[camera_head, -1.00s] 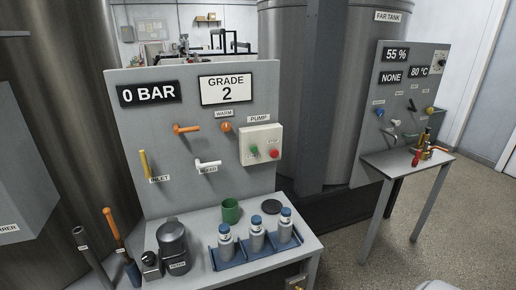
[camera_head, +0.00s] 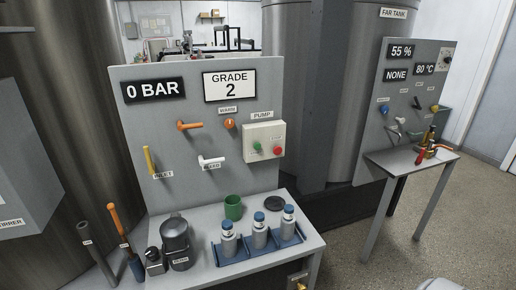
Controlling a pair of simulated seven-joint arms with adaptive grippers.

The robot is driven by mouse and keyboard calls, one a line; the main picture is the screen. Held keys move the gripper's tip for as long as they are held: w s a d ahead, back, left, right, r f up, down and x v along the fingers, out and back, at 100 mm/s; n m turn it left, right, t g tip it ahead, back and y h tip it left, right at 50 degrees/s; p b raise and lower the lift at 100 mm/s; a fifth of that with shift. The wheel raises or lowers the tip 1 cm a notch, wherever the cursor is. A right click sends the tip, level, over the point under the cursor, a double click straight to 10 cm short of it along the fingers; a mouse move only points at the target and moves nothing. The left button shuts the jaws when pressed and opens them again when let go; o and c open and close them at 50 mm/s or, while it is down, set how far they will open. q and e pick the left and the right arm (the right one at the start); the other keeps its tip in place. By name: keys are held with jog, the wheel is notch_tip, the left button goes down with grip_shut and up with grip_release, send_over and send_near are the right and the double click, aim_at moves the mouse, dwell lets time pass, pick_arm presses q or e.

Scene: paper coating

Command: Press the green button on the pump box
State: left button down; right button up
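The pump box (camera_head: 264,142) is a pale box on the right part of the grey upright panel (camera_head: 150,117), under a PUMP label. Its green button (camera_head: 257,148) is on the left of its face, and a red button (camera_head: 278,150) is on the right. Nothing touches or covers the box. Neither of my grippers shows in the head view.
The panel has an orange handle (camera_head: 190,125), a white handle (camera_head: 211,161) and a yellow handle (camera_head: 149,161). On the bench stand a green cup (camera_head: 233,207), a blue tray (camera_head: 219,257) with bottles, and a dark grey canister (camera_head: 175,235). A second panel (camera_head: 385,75) is at right.

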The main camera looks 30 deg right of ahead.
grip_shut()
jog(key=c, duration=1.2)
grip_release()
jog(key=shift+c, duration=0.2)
